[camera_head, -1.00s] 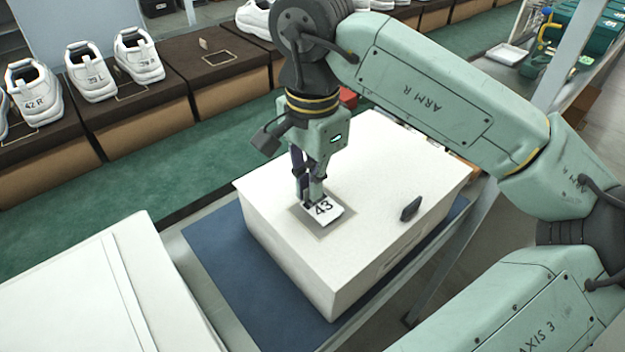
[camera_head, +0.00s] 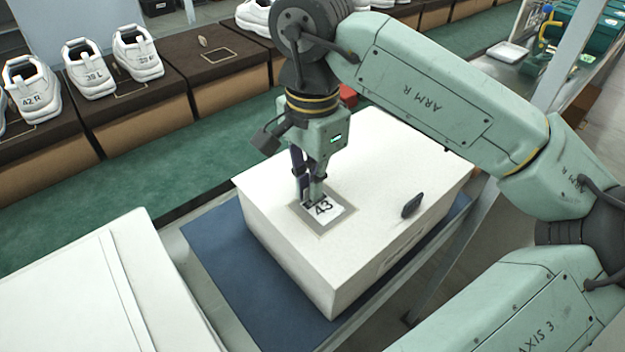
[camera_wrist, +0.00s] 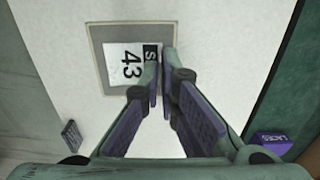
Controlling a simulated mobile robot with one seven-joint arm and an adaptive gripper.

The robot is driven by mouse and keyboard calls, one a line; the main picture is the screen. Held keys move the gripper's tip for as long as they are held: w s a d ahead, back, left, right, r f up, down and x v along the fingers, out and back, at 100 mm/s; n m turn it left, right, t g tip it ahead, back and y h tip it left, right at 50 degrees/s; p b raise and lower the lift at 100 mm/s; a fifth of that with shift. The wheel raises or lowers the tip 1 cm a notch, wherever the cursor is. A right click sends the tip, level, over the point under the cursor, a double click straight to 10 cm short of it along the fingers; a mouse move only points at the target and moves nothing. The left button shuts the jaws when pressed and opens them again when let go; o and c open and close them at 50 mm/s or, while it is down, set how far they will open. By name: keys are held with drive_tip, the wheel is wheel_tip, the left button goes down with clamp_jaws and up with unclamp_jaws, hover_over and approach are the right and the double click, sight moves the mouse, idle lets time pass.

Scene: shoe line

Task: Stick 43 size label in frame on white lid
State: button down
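The white size label (camera_head: 324,207) shows a black 43 and lies inside the grey square frame (camera_head: 322,231) on the white lid (camera_head: 383,150). It looks flat, and in the wrist view the label (camera_wrist: 124,66) shows a dark patch with an S at its edge. The label sits within the frame's border (camera_wrist: 97,60) as far as I can see. My gripper (camera_head: 311,200) points down at the label's edge. In the wrist view its fingertips (camera_wrist: 160,72) are close together at that edge, seemingly shut on it; they hide part of the label and frame.
A small dark object (camera_head: 412,205) lies on the lid, right of the frame. The box stands on a blue mat (camera_head: 225,245). Another white box (camera_head: 95,290) is at lower left. White shoes (camera_head: 137,52) stand on brown boxes behind.

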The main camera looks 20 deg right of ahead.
idle(0.4)
drive_tip(key=c, duration=1.7)
unclamp_jaws()
wheel_tip(320, 180, up, 12)
drive_tip(key=shift+f, duration=0.1)
